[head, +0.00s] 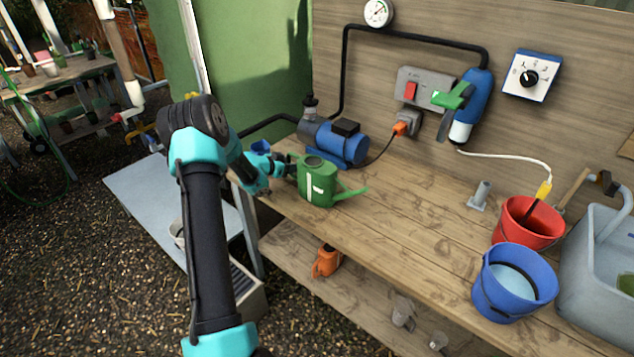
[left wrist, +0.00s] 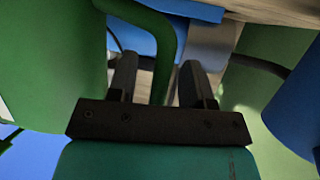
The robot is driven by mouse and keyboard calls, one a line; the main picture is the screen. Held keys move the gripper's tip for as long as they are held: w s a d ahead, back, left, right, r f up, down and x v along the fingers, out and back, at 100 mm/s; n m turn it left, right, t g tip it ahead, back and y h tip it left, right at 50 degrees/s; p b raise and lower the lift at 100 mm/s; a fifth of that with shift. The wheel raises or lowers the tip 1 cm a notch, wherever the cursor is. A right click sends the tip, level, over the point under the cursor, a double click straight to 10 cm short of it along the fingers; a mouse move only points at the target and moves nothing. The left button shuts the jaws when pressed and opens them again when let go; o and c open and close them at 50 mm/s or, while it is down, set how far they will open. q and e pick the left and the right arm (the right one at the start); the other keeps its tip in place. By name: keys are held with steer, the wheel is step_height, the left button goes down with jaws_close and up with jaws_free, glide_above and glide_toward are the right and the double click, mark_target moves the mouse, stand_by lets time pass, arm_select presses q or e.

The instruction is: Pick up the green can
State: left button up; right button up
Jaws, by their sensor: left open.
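The green can (head: 318,190), a watering can with a white mark and a spout to the right, stands upright on the wooden bench. My left gripper (head: 287,166) is at its left side, by the handle. In the left wrist view the can's body (left wrist: 45,60) fills the left side. The curved green handle (left wrist: 167,50) passes between the two open fingers of my left gripper (left wrist: 160,82); I cannot tell whether they touch it. My right gripper is not in view.
A blue pump (head: 338,142) stands just behind the can. A red bucket (head: 520,228), a blue bucket (head: 497,298) and a grey sink (head: 590,270) are at the right. The bench middle (head: 410,220) is clear. An orange can (head: 326,262) is on the lower shelf.

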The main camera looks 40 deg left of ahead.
arm_select(q)
steer(key=shift+c, duration=0.2)
stand_by(0.3)
jaws_close()
stand_by(0.3)
